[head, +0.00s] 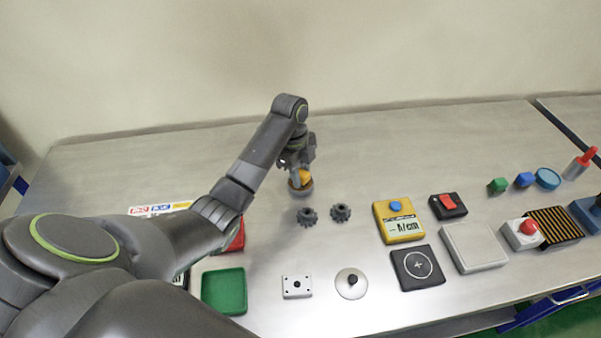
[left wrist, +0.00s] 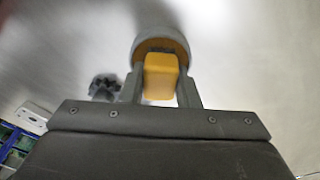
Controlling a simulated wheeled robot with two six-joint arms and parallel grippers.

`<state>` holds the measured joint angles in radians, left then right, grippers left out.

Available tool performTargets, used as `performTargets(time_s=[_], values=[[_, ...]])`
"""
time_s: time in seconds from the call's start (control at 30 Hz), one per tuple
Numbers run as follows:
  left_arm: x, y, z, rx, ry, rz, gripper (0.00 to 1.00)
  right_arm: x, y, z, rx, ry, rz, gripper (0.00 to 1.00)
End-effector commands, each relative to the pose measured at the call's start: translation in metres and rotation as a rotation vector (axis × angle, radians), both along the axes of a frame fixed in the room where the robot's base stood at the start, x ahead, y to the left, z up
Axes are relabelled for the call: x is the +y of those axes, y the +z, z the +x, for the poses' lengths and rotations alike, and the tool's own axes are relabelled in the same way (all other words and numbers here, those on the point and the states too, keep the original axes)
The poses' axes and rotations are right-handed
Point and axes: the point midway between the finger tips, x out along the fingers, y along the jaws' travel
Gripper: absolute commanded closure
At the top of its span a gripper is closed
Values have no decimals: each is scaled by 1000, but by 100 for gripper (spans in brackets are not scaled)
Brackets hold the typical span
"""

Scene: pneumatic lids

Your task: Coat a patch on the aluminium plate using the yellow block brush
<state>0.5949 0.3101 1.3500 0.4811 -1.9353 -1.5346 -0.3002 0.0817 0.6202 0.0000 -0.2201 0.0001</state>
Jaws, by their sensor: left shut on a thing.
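My left gripper (head: 300,172) is shut on the yellow block brush (head: 304,176), out over the middle of the table. In the left wrist view the yellow block (left wrist: 160,77) sits between the two fingers (left wrist: 161,92). A round grey-rimmed dish (head: 301,190) with orange inside is right at the block's far end, and it also shows in the left wrist view (left wrist: 160,45). I cannot tell whether the brush touches its inside. A flat, light grey square plate (head: 472,247), which looks like the aluminium plate, lies right of centre. My right gripper is not in view.
Two dark gears (head: 340,212) lie just in front of the dish. A yellow meter (head: 398,221), a black pad (head: 418,267) and a red-switch box (head: 448,206) surround the plate's left side. A red-button box (head: 523,233) stands right of it. A green tray (head: 224,291) is front left.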

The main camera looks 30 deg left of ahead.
Motion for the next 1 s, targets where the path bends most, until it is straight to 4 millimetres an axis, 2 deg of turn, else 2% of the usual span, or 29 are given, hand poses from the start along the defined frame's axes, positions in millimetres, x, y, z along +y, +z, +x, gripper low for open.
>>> performTargets(time_s=[1.0], values=[[0,-2,-1,3,1,-1,90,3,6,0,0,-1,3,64]])
